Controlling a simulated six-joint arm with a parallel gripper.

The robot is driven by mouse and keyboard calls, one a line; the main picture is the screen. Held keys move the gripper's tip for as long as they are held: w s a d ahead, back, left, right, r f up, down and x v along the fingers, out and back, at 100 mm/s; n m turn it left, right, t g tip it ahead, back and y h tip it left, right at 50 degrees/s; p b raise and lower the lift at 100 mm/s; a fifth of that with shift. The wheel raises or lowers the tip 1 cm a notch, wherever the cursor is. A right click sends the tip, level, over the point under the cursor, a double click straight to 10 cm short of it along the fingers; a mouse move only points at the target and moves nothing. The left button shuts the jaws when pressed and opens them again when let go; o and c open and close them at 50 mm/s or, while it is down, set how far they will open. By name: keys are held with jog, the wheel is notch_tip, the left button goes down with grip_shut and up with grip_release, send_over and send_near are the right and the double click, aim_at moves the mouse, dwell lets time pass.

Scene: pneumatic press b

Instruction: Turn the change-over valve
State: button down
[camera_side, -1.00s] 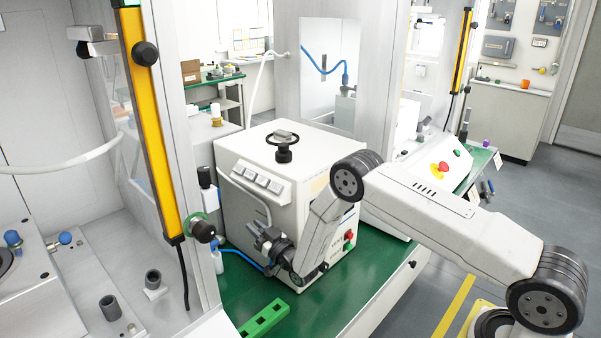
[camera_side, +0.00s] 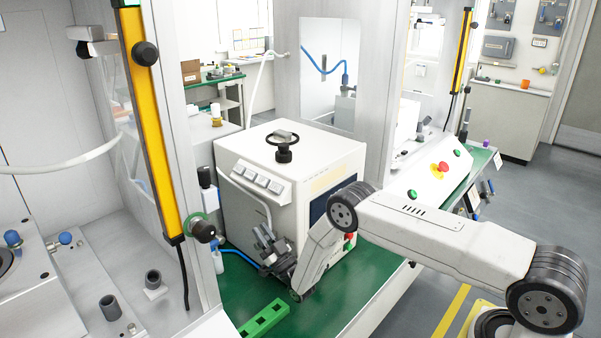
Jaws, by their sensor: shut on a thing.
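My gripper (camera_side: 264,243) is low in front of the white press cabinet (camera_side: 262,225), just above the green bench top. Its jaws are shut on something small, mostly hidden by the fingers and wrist. A blue hose (camera_side: 240,256) runs across to this spot, so the held part appears to be the change-over valve. The valve's body and handle angle cannot be made out.
A black handwheel (camera_side: 283,147) tops the cabinet. A green slotted block (camera_side: 264,320) lies in front. A control box (camera_side: 440,168) stands at right.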

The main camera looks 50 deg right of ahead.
jog(key=c, duration=0.6)
grip_release()
jog(key=shift+o, duration=0.2)
jog(key=shift+f, duration=0.1)
jog(key=shift+v, duration=1.45)
jog(key=shift+r, duration=3.6)
